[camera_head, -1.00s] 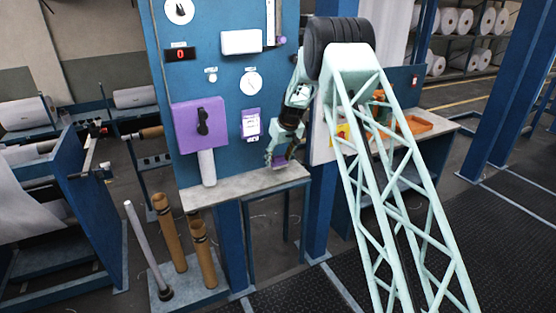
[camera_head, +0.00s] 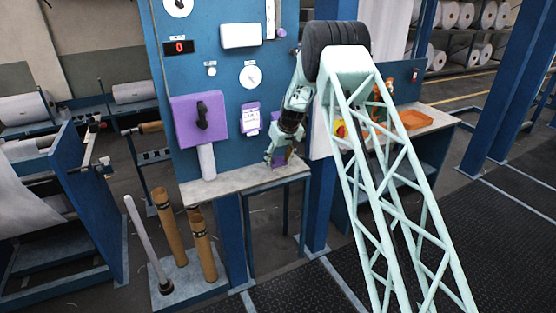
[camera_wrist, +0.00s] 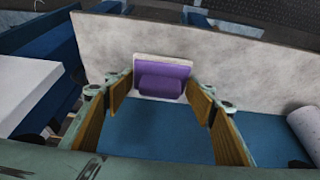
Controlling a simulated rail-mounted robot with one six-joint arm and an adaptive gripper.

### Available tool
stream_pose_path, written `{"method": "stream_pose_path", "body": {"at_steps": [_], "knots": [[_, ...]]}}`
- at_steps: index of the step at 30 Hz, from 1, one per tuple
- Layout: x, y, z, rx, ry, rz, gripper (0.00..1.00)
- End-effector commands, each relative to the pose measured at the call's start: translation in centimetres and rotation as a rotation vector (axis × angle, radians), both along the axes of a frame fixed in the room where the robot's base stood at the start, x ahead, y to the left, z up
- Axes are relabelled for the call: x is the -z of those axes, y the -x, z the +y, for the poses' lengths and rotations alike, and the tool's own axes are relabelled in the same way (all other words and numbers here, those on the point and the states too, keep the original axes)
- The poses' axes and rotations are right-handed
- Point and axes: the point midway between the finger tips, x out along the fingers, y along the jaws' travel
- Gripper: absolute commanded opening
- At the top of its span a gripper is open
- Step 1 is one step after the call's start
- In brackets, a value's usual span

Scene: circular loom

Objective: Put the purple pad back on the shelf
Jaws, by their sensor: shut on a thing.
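The purple pad (camera_wrist: 163,82) is a small purple block on a pale backing plate, seen between my fingertips in the wrist view. My gripper (camera_wrist: 162,88) is shut on it, with one finger at each side. In the head view my gripper (camera_head: 279,156) is low in front of the blue panel, at the right end of the grey shelf (camera_head: 235,183). Only a bit of the pad shows there, partly hidden by my fingers. The shelf (camera_wrist: 235,68) spans the wrist view behind the pad. I cannot tell whether the pad touches it.
A purple box with a black handset (camera_head: 199,122) and a purple-framed card (camera_head: 250,119) are on the blue panel (camera_head: 225,75). A white roll (camera_head: 207,162) stands at the shelf's left part. Brown tubes (camera_head: 167,229) stand below. An orange tray (camera_head: 414,119) is on the right bench.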

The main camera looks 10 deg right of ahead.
Motion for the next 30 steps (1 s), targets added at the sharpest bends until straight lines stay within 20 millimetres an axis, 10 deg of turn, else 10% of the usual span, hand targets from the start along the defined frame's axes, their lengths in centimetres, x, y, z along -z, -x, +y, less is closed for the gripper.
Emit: {"method": "stream_pose_path", "body": {"at_steps": [30], "knots": [[0.9,0.0,0.0,0.0,0.0,0.0,0.41]]}}
